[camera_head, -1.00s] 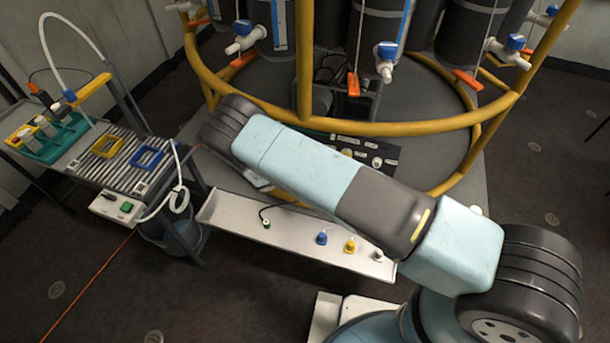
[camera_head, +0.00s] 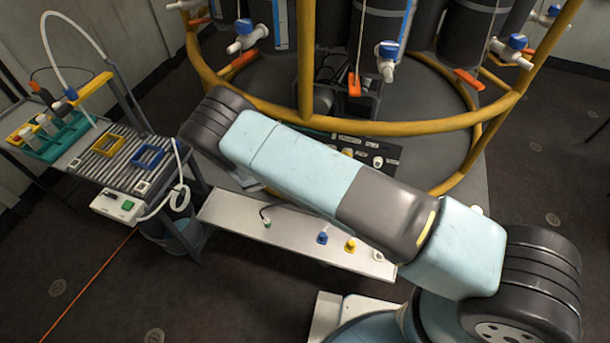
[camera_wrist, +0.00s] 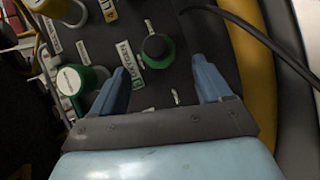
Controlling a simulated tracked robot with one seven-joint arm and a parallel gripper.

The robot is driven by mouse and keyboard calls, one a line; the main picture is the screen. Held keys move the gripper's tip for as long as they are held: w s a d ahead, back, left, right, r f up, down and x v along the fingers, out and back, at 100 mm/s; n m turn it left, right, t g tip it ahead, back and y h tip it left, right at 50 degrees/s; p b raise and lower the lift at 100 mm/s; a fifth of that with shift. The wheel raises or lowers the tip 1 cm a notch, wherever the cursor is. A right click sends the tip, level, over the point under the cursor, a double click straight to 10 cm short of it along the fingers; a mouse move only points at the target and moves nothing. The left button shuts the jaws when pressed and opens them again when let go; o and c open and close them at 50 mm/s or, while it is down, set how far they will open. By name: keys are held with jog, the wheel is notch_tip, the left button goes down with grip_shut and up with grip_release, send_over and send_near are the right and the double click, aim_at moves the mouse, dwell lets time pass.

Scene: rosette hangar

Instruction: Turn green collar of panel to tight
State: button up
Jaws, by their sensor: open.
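The dark panel (camera_wrist: 130,20) with small labels fills the upper middle of the wrist view. A green collar (camera_wrist: 167,59) around a dark round centre sits on it. My gripper (camera_wrist: 162,70) is open, its two blue fingers apart, with the collar just ahead and between the fingertips; contact is not visible. A second green fitting with a white cap (camera_wrist: 70,80) stands left of the left finger. In the head view part of the panel (camera_head: 385,172) shows behind my arm, which hides the green collar and my gripper.
A yellow ring rail (camera_head: 430,127) curves around the panel and tanks; it also runs close to the right finger in the wrist view (camera_wrist: 250,60). A dark cable (camera_wrist: 225,28) crosses there. A pale shelf (camera_head: 220,212) with small caps lies below, a bench (camera_head: 75,160) at left.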

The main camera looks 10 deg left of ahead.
jog(key=v, duration=0.8)
dwell(0.4)
